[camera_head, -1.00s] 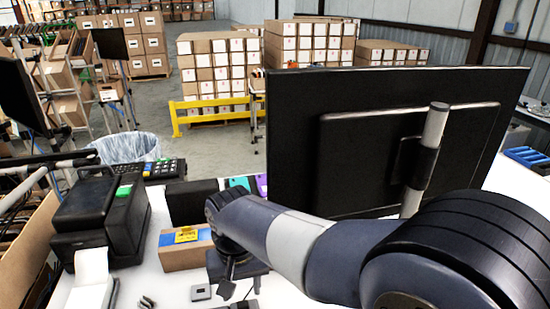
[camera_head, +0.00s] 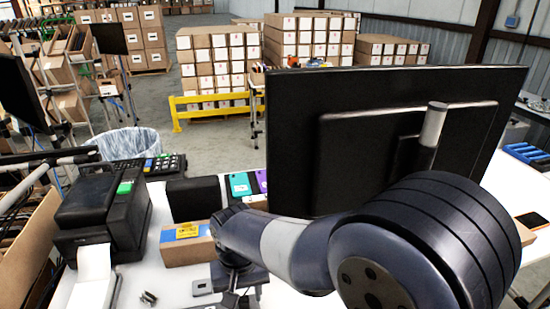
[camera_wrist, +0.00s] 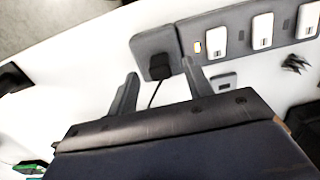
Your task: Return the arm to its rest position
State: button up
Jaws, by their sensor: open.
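My gripper (camera_wrist: 160,85) is open in the wrist view, its two dark fingers spread apart with nothing held between them. A grey square block (camera_wrist: 154,45) with a black plug-like piece and a thin cable shows just beyond the fingertips; I cannot tell its distance. In the head view my arm is bent, with its large dark joint at the lower right. Its forearm reaches left to the wrist above the white table (camera_head: 180,285). My gripper points down there and is partly hidden.
A monitor (camera_head: 390,130) stands close behind my arm. A small carton (camera_head: 186,247) and a black box (camera_head: 194,198) stand near my wrist. A black printer (camera_head: 100,215) is at the left. A grey strip with several white devices (camera_wrist: 262,30) lies beyond the fingers.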

jog(key=shift+r+p, duration=1.25)
jog(key=shift+r, duration=0.75)
jog(key=shift+d, duration=0.1)
